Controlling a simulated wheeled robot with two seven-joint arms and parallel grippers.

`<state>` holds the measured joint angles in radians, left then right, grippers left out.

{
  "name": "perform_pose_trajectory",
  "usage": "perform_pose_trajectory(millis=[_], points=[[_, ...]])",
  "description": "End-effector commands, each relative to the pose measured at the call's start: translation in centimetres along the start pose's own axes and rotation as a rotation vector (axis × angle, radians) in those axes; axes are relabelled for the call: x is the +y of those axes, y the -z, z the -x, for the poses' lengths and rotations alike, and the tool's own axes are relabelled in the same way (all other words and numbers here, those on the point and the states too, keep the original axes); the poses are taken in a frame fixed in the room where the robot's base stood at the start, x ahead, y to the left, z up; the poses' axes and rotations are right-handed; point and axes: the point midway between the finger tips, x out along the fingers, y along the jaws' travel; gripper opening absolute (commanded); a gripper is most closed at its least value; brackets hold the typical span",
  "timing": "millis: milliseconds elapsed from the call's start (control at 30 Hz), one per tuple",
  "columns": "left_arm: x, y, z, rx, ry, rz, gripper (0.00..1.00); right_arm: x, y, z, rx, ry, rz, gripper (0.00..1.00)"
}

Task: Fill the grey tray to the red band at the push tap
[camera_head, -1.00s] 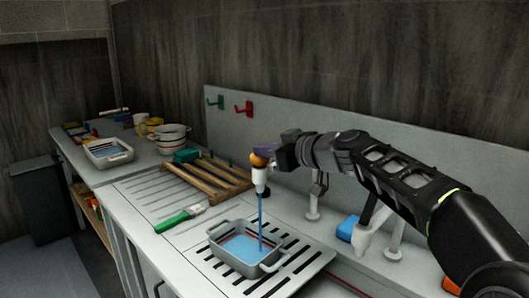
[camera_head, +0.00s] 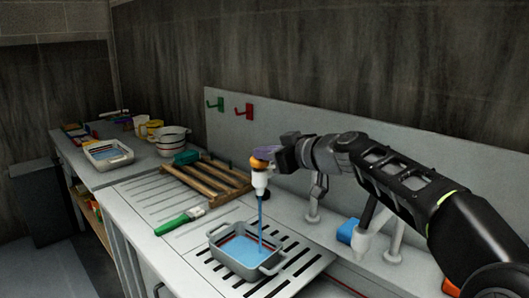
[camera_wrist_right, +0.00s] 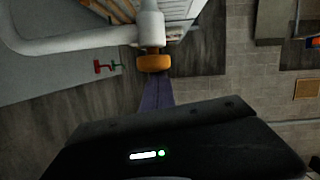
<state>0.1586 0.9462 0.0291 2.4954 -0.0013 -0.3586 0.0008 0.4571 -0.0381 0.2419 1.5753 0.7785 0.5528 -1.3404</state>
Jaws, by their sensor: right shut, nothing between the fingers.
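The grey tray (camera_head: 222,258) stands on the slotted drain grid under the push tap. Blue water (camera_head: 246,252) lies in it, and a red band (camera_head: 232,238) shows along its inner wall just above the water. A stream of water (camera_head: 261,222) runs from the white tap spout (camera_head: 259,181) into the tray. My right gripper (camera_head: 270,153) is shut and empty, with its fingertips at the orange tap button (camera_head: 261,161). The right wrist view shows the purple fingers (camera_wrist_right: 157,92) against the orange button (camera_wrist_right: 154,63). My left gripper is not in view.
A green-handled brush (camera_head: 180,221) lies left of the tray. A wooden rack (camera_head: 208,180) stands behind it. Another grey tray (camera_head: 108,153), bowls (camera_head: 170,138) and cups stand on the far counter. A blue block (camera_head: 347,230) and other tap posts are at right.

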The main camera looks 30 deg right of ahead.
Motion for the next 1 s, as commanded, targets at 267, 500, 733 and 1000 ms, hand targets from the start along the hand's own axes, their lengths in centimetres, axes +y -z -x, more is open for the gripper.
perform_pose_trajectory(millis=[267,500,733,1000], points=[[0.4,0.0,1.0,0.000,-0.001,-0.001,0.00,0.0,3.2,2.1,0.008,-0.006,0.005,0.00],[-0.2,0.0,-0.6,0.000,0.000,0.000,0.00,-0.1,3.4,7.4,0.012,-0.006,0.004,0.00],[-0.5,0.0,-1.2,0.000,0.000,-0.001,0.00,-0.1,3.5,10.4,0.010,-0.004,0.003,0.00],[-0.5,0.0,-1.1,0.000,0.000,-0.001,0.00,-0.1,3.7,10.9,0.011,-0.004,0.003,0.00]])
